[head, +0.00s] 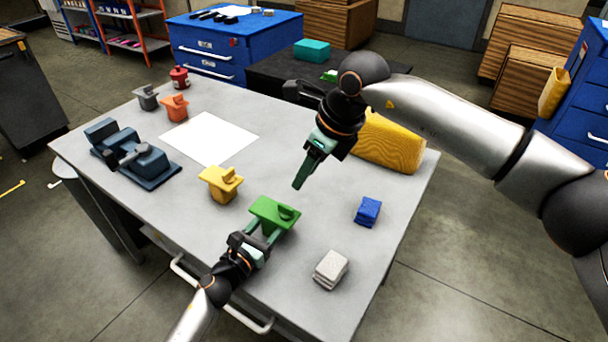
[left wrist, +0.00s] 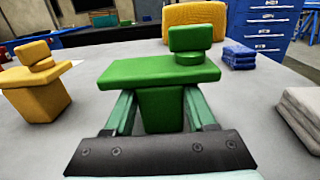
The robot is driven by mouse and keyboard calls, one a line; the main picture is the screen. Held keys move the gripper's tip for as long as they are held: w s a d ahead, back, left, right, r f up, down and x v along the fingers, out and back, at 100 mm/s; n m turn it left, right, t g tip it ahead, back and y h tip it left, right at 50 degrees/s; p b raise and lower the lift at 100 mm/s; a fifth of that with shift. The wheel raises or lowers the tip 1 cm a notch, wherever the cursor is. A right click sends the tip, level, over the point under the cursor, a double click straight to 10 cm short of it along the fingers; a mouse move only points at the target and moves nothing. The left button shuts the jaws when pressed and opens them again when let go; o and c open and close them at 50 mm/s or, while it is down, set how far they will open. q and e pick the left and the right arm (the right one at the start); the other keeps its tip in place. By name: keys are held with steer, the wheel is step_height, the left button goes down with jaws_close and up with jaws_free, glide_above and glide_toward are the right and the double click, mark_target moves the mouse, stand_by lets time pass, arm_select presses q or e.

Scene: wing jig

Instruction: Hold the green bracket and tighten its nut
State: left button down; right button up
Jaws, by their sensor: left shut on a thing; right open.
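The green bracket (head: 274,214) stands on the grey table near its front edge. In the left wrist view the green bracket (left wrist: 158,72) shows a flat top plate with a round nut (left wrist: 190,58) and an upright tab on it. My left gripper (head: 262,236) is shut on the bracket's lower block, with one finger on each side under the plate; its fingers also show in the left wrist view (left wrist: 158,112). My right gripper (head: 301,178) is open and empty, pointing down above the table, behind and a little right of the bracket, apart from it.
A yellow bracket (head: 221,184) stands left of the green one. A blue cloth stack (head: 368,211) and a grey stack (head: 331,269) lie to the right. A yellow block (head: 390,143), white sheet (head: 212,138), orange bracket (head: 174,108) and dark blue vise (head: 130,155) are farther off.

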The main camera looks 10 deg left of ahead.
arm_select(q)
steer(key=shift+c, duration=0.7)
jaws_free()
steer(key=shift+s, duration=0.1)
steer(key=b+v, duration=0.2)
steer(key=v, duration=1)
steer(key=shift+s+a, duration=0.1)
